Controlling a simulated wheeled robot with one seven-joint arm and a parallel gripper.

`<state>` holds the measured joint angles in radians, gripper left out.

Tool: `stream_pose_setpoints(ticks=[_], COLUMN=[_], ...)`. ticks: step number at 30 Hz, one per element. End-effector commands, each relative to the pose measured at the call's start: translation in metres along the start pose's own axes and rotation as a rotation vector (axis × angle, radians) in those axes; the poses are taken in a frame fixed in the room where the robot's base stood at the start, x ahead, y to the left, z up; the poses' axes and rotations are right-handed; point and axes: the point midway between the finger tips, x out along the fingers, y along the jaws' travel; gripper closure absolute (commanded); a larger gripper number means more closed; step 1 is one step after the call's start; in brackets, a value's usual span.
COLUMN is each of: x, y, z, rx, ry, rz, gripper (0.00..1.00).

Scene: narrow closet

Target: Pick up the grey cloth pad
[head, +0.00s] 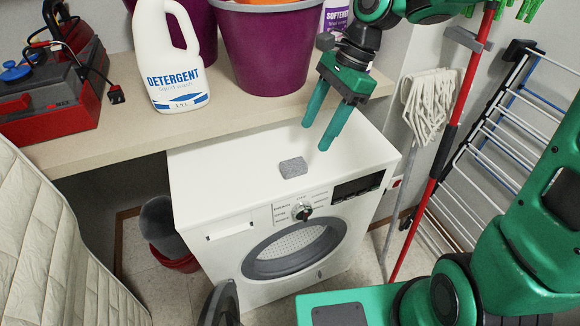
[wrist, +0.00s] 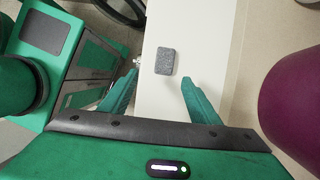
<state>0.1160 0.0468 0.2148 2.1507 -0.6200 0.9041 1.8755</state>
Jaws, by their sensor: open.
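The grey cloth pad (head: 293,167) lies flat on the white top of the washing machine (head: 225,184), near its front edge. My gripper (head: 320,136) is open and empty, above the machine top and slightly up and right of the pad in the head view. In the wrist view the pad (wrist: 165,61) shows ahead of the gap between the two green fingers (wrist: 160,88), with nothing between them. The whole pad is visible in both views.
A shelf (head: 130,125) above the machine's back holds a detergent bottle (head: 175,75), a purple bucket (head: 268,50) and a red toolbox (head: 50,95). A red pole (head: 440,150) and a drying rack (head: 510,140) stand at right. The machine top around the pad is clear.

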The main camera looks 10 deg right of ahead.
Motion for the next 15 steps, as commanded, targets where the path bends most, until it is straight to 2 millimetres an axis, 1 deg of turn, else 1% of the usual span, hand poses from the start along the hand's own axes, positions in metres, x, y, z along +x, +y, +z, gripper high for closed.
stream_pose_setpoints(ticks=[3,9,12,15], x=[0.011,0.041,0.051,0.057], y=[-0.002,-0.002,-0.002,-0.002], z=[0.005,0.006,0.006,0.005], rx=[0.013,0.013,0.013,0.013], ry=[-0.011,-0.011,-0.01,-0.009], rz=[0.008,0.009,0.006,0.005], gripper=[0.44,0.44,0.44,0.44])
